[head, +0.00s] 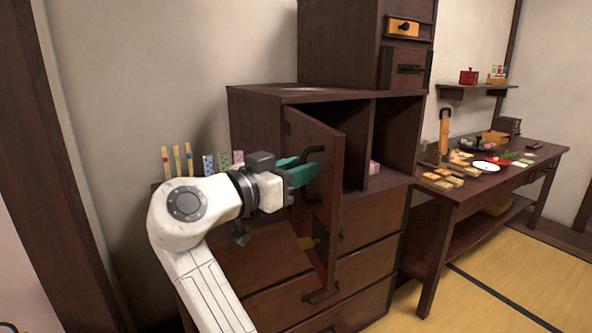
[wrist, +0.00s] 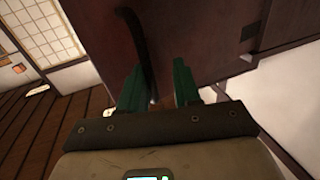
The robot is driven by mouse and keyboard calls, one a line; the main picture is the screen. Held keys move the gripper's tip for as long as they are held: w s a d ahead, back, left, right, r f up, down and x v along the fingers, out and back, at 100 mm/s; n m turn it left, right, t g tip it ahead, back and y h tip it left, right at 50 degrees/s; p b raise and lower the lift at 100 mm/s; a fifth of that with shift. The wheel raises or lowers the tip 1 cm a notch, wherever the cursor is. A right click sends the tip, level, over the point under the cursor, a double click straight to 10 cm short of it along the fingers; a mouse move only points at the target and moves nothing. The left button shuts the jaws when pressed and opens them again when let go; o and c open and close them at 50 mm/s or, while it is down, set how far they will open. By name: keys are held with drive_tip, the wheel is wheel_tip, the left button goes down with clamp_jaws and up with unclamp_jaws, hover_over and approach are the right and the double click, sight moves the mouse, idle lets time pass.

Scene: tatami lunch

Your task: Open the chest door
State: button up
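The dark brown chest (head: 275,91) stands against the wall. Its door (head: 328,225) is swung outward, with part of the compartment behind it visible. My gripper (head: 307,172), with teal fingers, is at the upper part of the door, by the dark curved handle (head: 313,149). In the wrist view the fingers (wrist: 160,84) are apart in front of the door face (wrist: 215,40). The handle (wrist: 134,30) runs down beside the left finger, its lower end showing in the gap. I cannot tell whether a finger touches it.
A smaller cabinet (head: 340,45) stands on the chest, and drawers (head: 372,235) lie below the door. A low table (head: 470,190) with food and dishes is at the right. Striped sticks and patterned items stand behind my arm. Tatami floor (head: 545,265) is clear at the right.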

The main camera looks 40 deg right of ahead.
drive_tip(key=shift+o, duration=1)
drive_tip(key=shift+f, duration=0.15)
drive_tip(key=a, duration=1)
drive_tip(key=shift+s+a, duration=0.35)
drive_tip(key=shift+a, duration=0.05)
